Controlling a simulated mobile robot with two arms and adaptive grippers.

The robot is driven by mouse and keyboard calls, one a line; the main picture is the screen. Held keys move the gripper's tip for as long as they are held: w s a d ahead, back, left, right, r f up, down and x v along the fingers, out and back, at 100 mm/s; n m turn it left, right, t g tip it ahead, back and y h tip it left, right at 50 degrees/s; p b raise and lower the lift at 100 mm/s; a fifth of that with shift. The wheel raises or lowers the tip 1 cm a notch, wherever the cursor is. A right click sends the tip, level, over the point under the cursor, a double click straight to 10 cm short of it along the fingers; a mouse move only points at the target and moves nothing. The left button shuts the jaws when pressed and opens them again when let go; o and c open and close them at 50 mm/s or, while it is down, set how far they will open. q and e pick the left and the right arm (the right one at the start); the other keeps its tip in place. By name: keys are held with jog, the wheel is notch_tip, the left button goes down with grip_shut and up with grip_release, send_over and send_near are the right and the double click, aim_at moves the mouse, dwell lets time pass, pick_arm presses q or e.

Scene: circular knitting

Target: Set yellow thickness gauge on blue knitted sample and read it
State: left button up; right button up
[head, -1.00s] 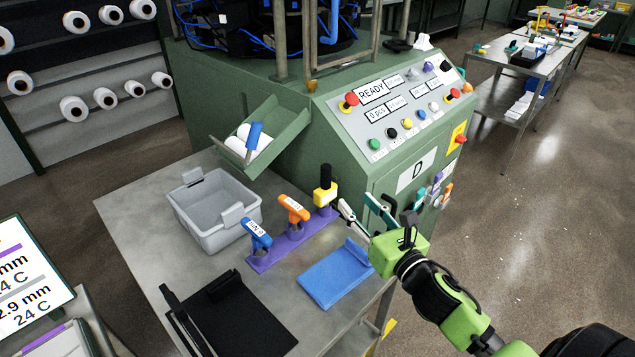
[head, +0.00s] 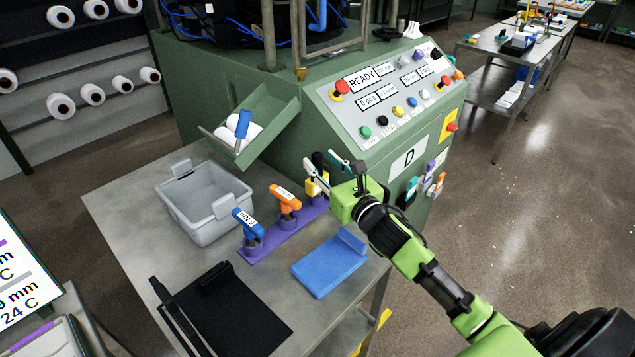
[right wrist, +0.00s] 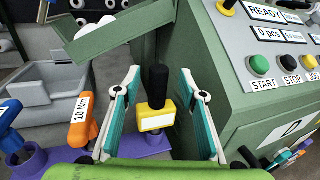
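The yellow thickness gauge (head: 314,187), with a black top, stands upright at the right end of a purple holder (head: 285,235). It also shows in the right wrist view (right wrist: 156,122), with a blank white label. My right gripper (head: 323,163) is open; in the right wrist view its two teal fingers (right wrist: 160,74) are spread to either side of the gauge, with gaps left and right. In the head view it partly hides the gauge. The blue knitted sample (head: 328,266) lies flat on the table, in front of the holder. My left gripper is not in view.
Orange (head: 286,197) and blue (head: 246,223) tools stand beside the gauge in the holder. A grey bin (head: 205,205) is behind left, and a black board (head: 228,308) lies front left. The green machine (head: 340,115) rises close behind the gripper.

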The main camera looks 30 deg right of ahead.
jog(key=shift+w+a+f+b, duration=0.15)
jog(key=shift+w+b, duration=0.15)
jog(key=shift+w, duration=1.2)
jog(key=shift+c, duration=0.5)
grip_shut()
